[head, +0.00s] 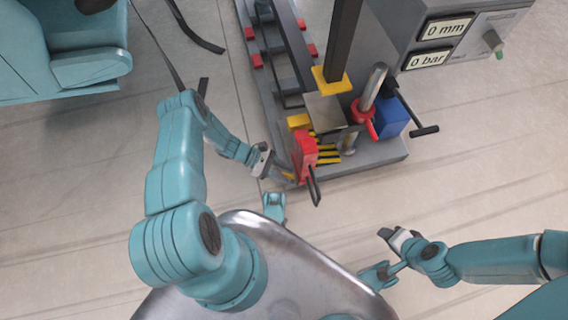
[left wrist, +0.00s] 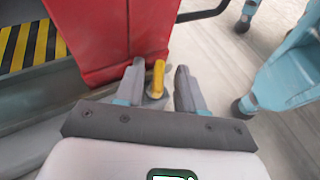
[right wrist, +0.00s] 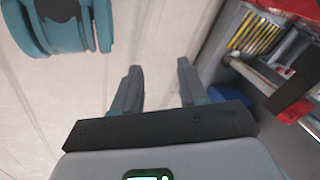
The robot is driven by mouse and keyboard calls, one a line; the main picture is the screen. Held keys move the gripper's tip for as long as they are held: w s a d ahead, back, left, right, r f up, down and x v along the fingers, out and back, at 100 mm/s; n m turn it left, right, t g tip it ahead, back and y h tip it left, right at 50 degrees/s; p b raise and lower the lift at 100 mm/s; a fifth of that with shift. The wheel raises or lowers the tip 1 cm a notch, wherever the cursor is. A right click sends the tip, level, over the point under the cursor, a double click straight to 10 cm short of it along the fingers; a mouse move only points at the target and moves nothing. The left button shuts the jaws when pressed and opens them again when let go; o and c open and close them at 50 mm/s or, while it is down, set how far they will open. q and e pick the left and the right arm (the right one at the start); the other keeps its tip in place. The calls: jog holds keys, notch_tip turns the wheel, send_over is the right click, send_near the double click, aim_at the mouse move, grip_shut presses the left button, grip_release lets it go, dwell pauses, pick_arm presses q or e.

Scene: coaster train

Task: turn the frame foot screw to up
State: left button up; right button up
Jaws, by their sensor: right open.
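The foot screw appears to be the small yellow handle (left wrist: 158,78) on a grey round base at the foot of a red block (left wrist: 110,35). My left gripper (left wrist: 160,85) is open, with the yellow handle between its fingers in the picture, nearer the left finger. I cannot tell whether they touch. In the head view my left gripper (head: 284,175) is beside the red block (head: 304,152) at the frame's near corner, and the handle is mostly hidden. My right gripper (right wrist: 157,88) is open and empty over the floor; it also shows in the head view (head: 384,235).
A black bar handle (head: 315,186) sticks out from the red block towards me. A grey console with "0 mm" and "0 bar" displays (head: 446,28) stands at the back right. A blue block (head: 392,115) sits on the frame. The floor (head: 460,185) at right is clear.

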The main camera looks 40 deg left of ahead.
pick_arm(q)
grip_shut()
pick_arm(e)
jog(key=shift+r, duration=0.1)
pick_arm(q)
jog(key=shift+s+r+n+t+p, duration=0.1)
jog(key=shift+r+n+t+p, duration=0.1)
jog(key=shift+n+t+p, duration=0.6)
jog(key=n+t+y+p, duration=0.1)
jog(key=p, duration=0.1)
jog(key=n+t+y+p, duration=0.1)
jog(key=n+t+p, duration=0.1)
jog(key=shift+s+d+y, duration=0.2)
jog(key=shift+y, duration=0.1)
jog(key=shift+n+t+y+p, duration=0.4)
jog(key=shift+n+t+p, duration=0.1)
jog(key=shift+n+p, duration=0.15)
jog(key=shift+d+f+n+t+y+p, duration=0.1)
jog(key=shift+n+t+y+p, duration=0.2)
jog(key=shift+n+p, duration=0.15)
pick_arm(e)
jog(key=s+a+r+g, duration=0.1)
jog(key=s+r+g, duration=0.1)
jog(key=s+r, duration=0.3)
notch_tip(320, 180, up, 2)
jog(key=shift+r, duration=0.2)
pick_arm(q)
jog(key=shift+f, duration=0.1)
